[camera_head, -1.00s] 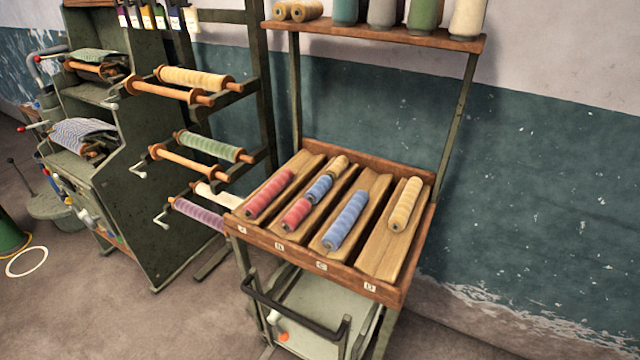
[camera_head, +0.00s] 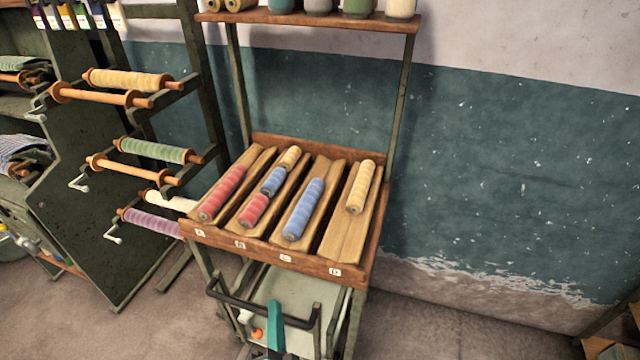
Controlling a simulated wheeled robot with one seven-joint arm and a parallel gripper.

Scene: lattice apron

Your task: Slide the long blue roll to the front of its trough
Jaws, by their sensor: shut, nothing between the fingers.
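The long blue roll (camera_head: 304,209) lies lengthwise in the third trough from the left (camera_head: 328,172), labelled C, of a sloping wooden rack. Bare trough shows behind its back end, and a short bare strip shows between its near end and the front rail (camera_head: 270,251). A shorter blue roll (camera_head: 273,181) lies in the second trough, between a red roll in front and a tan roll behind. My gripper (camera_head: 275,322) shows at the bottom edge as teal fingers, shut and empty. It is below and in front of the rack, well apart from the long blue roll.
A red roll (camera_head: 222,194) lies in the first trough and a tan roll (camera_head: 361,187) in the fourth. A dark handle bar (camera_head: 228,303) juts from the cart below the rack. An upper shelf (camera_head: 312,21) holds cones.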

